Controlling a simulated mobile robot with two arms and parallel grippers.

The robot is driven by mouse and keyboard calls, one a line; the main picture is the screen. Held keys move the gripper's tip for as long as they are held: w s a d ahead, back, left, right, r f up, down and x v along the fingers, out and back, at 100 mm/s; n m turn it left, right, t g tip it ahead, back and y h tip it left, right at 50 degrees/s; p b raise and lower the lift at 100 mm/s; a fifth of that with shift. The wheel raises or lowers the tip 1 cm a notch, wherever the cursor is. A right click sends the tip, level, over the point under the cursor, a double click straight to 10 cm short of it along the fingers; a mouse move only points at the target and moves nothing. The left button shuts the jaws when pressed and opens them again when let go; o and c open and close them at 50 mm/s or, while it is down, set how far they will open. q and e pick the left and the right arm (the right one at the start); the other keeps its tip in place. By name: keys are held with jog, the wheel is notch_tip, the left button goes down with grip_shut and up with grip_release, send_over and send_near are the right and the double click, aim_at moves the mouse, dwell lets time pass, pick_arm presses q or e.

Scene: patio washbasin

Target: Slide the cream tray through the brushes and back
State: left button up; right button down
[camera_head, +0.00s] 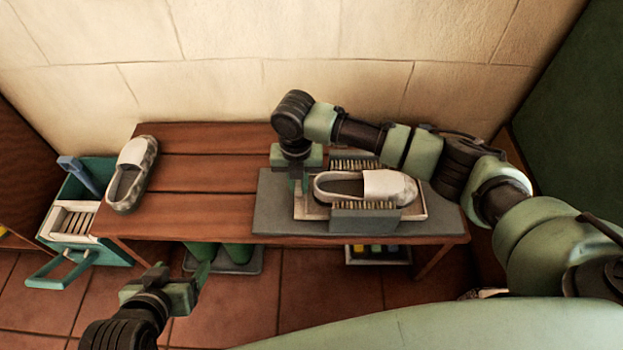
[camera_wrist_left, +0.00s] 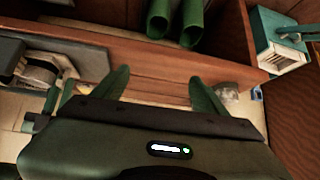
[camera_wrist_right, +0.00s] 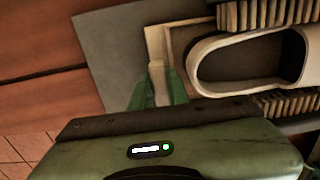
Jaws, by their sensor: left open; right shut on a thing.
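The cream tray (camera_head: 423,200) lies on a grey mat (camera_head: 275,215) on the right part of the wooden bench, with a white shoe (camera_head: 378,186) on it. Two brush blocks flank the shoe: the front brush (camera_head: 365,219) and the back brush (camera_head: 350,162). My right gripper (camera_head: 297,185) is shut on the tray's left end; in the right wrist view its fingers (camera_wrist_right: 158,88) close on the cream handle (camera_wrist_right: 157,40). The shoe's toe points right, and its opening shows. My left gripper (camera_head: 185,280) is open and empty, in front of the bench.
A second shoe (camera_head: 131,175) with dirty-looking patches stands at the bench's left end. A teal caddy (camera_head: 95,205) stands left of the bench. Green boots (camera_head: 237,253) are under the bench. The bench's middle planks (camera_head: 210,185) are clear.

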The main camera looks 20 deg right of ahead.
jog(key=a, duration=0.2)
jog(key=w+a, duration=0.1)
jog(key=a, duration=0.1)
jog(key=shift+w+a, duration=0.15)
jog(key=shift+a, duration=0.2)
jog(key=a, duration=0.1)
jog(key=w+a, duration=0.1)
jog(key=a, duration=0.1)
jog(key=shift+a, duration=0.25)
jog(key=shift+w+a, duration=0.15)
jog(key=shift+a, duration=0.3)
pick_arm(q)
jog(key=shift+s+f, duration=0.2)
jog(key=shift+s, duration=0.25)
pick_arm(e)
jog(key=shift+a, duration=0.1)
jog(key=shift+r, duration=0.1)
jog(key=c, duration=1.5)
grip_release()
jog(key=shift+a, duration=0.1)
jog(key=shift+o, duration=0.7)
jog(key=shift+w, duration=0.1)
pick_arm(q)
jog(key=shift+a, duration=0.2)
